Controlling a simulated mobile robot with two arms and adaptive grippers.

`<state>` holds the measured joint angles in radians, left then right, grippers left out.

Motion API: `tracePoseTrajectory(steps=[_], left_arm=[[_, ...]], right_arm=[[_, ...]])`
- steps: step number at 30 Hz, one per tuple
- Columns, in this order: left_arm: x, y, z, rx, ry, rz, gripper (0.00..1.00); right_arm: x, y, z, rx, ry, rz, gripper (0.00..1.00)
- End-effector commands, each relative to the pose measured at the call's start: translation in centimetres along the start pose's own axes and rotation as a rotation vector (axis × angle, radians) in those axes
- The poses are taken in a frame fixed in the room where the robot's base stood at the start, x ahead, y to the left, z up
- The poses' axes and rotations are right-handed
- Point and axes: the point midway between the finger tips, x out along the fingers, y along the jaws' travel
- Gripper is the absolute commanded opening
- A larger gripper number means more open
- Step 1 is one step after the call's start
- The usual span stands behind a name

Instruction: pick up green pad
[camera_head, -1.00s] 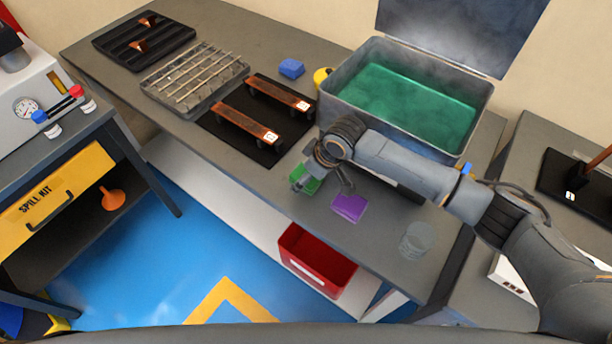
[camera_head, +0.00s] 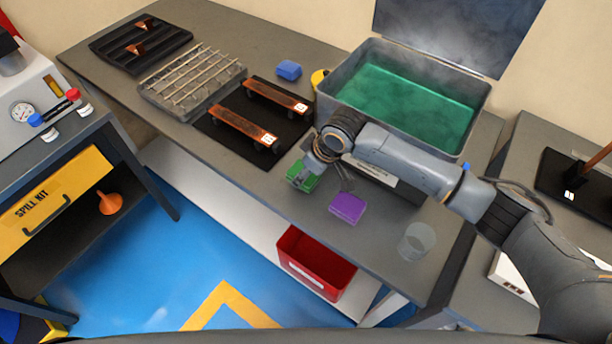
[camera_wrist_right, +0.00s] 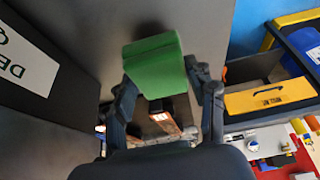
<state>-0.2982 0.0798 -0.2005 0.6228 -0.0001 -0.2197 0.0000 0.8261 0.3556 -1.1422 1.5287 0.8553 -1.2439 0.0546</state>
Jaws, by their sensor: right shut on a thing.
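The green pad (camera_head: 303,178) is a small block at the front part of the grey bench in the head view. It also shows between my fingers in the right wrist view (camera_wrist_right: 154,62). My right gripper (camera_head: 318,172) reaches down to it from the right and is shut on it, with one finger on each side (camera_wrist_right: 162,82). I cannot tell whether the pad touches the bench or hangs just above it. My left gripper is not in view.
A purple pad (camera_head: 347,208) lies just right of the gripper, and a clear cup (camera_head: 416,242) stands farther right. A blue pad (camera_head: 289,70) lies behind. The tank of green liquid (camera_head: 400,100) stands at the back. A black mat with copper bars (camera_head: 242,122) is to the left.

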Motion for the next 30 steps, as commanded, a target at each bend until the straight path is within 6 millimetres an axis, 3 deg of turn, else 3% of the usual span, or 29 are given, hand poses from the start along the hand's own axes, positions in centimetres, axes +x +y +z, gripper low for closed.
tracePoseTrajectory(steps=[10, 15, 21, 30], left_arm=[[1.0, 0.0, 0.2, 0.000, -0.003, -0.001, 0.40], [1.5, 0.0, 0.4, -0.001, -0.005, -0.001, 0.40], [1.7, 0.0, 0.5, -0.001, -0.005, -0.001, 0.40], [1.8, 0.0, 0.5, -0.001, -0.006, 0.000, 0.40]], right_arm=[[-7.8, -4.7, -0.4, -0.005, 0.007, 0.001, 0.32], [-9.8, -8.2, 1.0, -0.004, 0.004, 0.000, 0.32], [-11.8, -11.0, 1.9, -0.002, 0.004, -0.001, 0.32], [-12.7, -12.2, 2.3, 0.001, 0.001, 0.000, 0.32]])
